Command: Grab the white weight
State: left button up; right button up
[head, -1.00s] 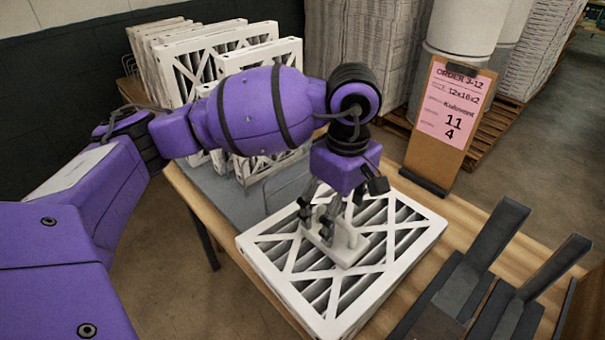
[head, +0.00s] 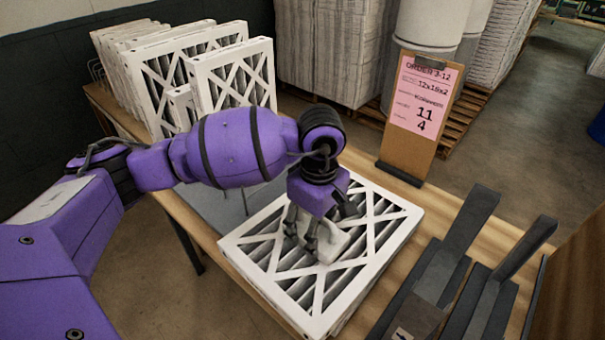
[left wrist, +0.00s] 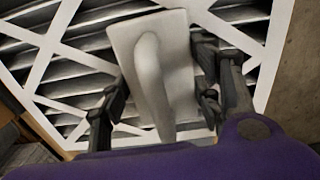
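The white weight (head: 337,243) is a flat plate with a raised handle. It rests on the white-framed filter (head: 250,246), which lies flat on the table. In the left wrist view the weight (left wrist: 152,80) is in the middle, its handle running toward the camera. My left gripper (head: 300,236) is over the weight. In the left wrist view its dark fingers (left wrist: 160,95) stand on either side of the handle, with gaps showing, so it looks open. The arm partly hides the weight in the head view. My right gripper is not in view.
Several upright filters (head: 235,80) stand at the back left of the wooden table (head: 455,225). A pink order sign (head: 425,95) on a brown board stands behind the flat filter. Dark grey angled brackets (head: 450,262) rise at the right, close to the filter.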

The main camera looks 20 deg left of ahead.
pick_arm(q)
jog(key=shift+r, duration=0.1)
jog(key=c, duration=1.1)
jog(key=shift+w+r, duration=0.1)
jog(key=shift+w, duration=0.05)
grip_shut()
jog(key=shift+r, duration=0.1)
